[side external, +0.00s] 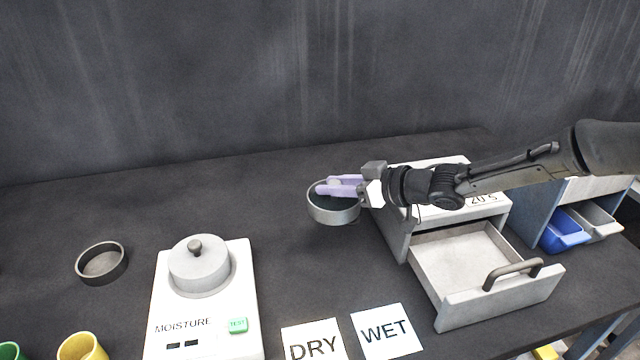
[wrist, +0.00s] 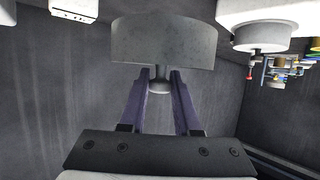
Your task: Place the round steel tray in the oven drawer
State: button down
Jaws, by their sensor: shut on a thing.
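The round steel tray (side external: 335,216) is in my gripper (side external: 331,187), held above the table just left of the oven (side external: 393,230). The purple fingers are shut on a small pale knob at the tray's middle. In the wrist view the grey tray (wrist: 163,42) sits beyond the fingertips (wrist: 160,80), with the knob between them. The tray looks about level and its inside is dark. The oven drawer (side external: 498,300) is pulled out toward the front right and looks empty, with a dark bar handle on its front. My arm passes over the oven top.
A white moisture meter (side external: 245,285) with a knobbed round lid (side external: 198,268) stands left. Another round dish (side external: 102,263) lies farther left. DRY (side external: 314,341) and WET (side external: 387,331) cards lie at the front.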

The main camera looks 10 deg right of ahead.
jog(key=shift+s+d+r, duration=0.3)
jog(key=shift+s+r, duration=0.05)
jog(key=shift+s, duration=0.2)
jog(key=shift+a+r, duration=0.2)
jog(key=shift+r, duration=0.05)
jog(key=s+a+r+n+g+y, duration=0.2)
jog(key=s, duration=0.1)
jog(key=shift+s+n, duration=0.15)
jog(key=shift+n, duration=0.15)
jog(key=s+d+r+n+g+y, duration=0.2)
jog(key=s+d+r+g, duration=0.1)
jog(key=s+d, duration=0.15)
send_over(467, 269)
notch_tip(467, 269, down, 12)
jog(key=r, duration=0.1)
jog(key=shift+n, duration=0.4)
jog(key=shift+f, duration=2.7)
jog(key=shift+f, duration=0.1)
